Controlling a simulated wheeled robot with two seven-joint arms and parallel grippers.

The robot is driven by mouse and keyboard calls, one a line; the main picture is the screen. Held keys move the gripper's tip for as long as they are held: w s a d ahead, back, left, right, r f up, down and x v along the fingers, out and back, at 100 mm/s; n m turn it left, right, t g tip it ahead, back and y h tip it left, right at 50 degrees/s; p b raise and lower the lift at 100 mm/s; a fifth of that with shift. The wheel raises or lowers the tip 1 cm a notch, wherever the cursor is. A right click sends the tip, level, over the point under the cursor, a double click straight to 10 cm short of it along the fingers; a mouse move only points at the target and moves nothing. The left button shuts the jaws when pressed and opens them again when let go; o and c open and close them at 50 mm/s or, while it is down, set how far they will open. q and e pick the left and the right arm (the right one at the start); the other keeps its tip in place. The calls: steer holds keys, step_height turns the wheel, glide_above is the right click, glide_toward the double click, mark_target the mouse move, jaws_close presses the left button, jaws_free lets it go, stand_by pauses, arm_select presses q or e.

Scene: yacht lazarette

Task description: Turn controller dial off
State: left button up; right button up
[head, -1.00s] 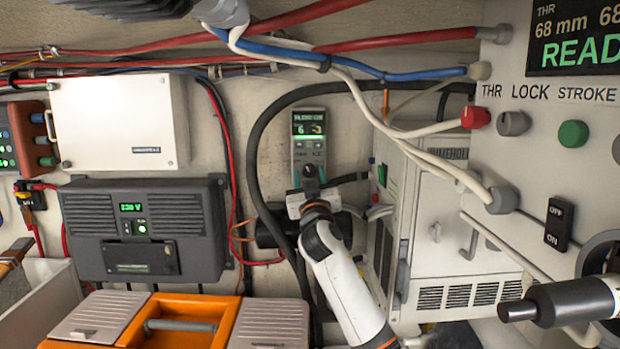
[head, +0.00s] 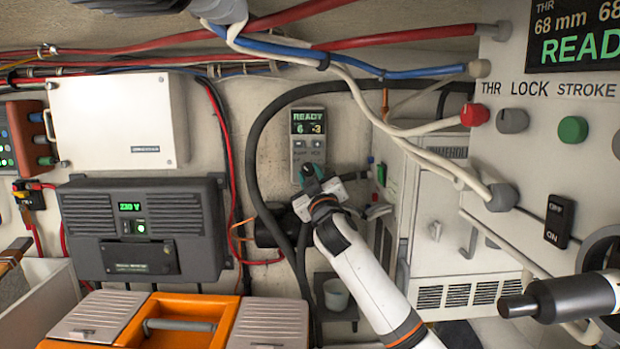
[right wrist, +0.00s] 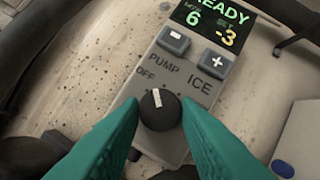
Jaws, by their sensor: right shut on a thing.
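The grey controller (head: 308,140) is on the back wall, upright, with a lit screen reading READY, 6 and -3. In the right wrist view the controller (right wrist: 190,80) shows two buttons and the words OFF, PUMP and ICE. Its black dial (right wrist: 160,112) has a white mark pointing up in the picture, near the OFF label but slightly to its right. My right gripper (right wrist: 160,118) has its teal fingers shut on the dial, one on each side. In the head view my right gripper (head: 311,180) hides the dial. My left gripper is not in view.
A black hose (head: 256,150) curves around the controller's left. A dark box (head: 143,230) and an orange toolbox (head: 180,318) stand left. A white cabinet (head: 450,230) stands right. A small cup (head: 336,294) sits below my right arm.

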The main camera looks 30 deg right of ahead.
steer(key=shift+s+d+r+n+g+y, duration=0.15)
steer(key=shift+n+y, duration=0.45)
steer(key=shift+n, duration=0.85)
steer(key=shift+w+a+f+n+g+y, duration=0.15)
steer(key=shift+n+y, duration=0.45)
steer(key=shift+n, duration=0.85)
steer(key=shift+s+d+r, duration=0.1)
steer(key=o, duration=1)
steer(key=shift+s, duration=0.1)
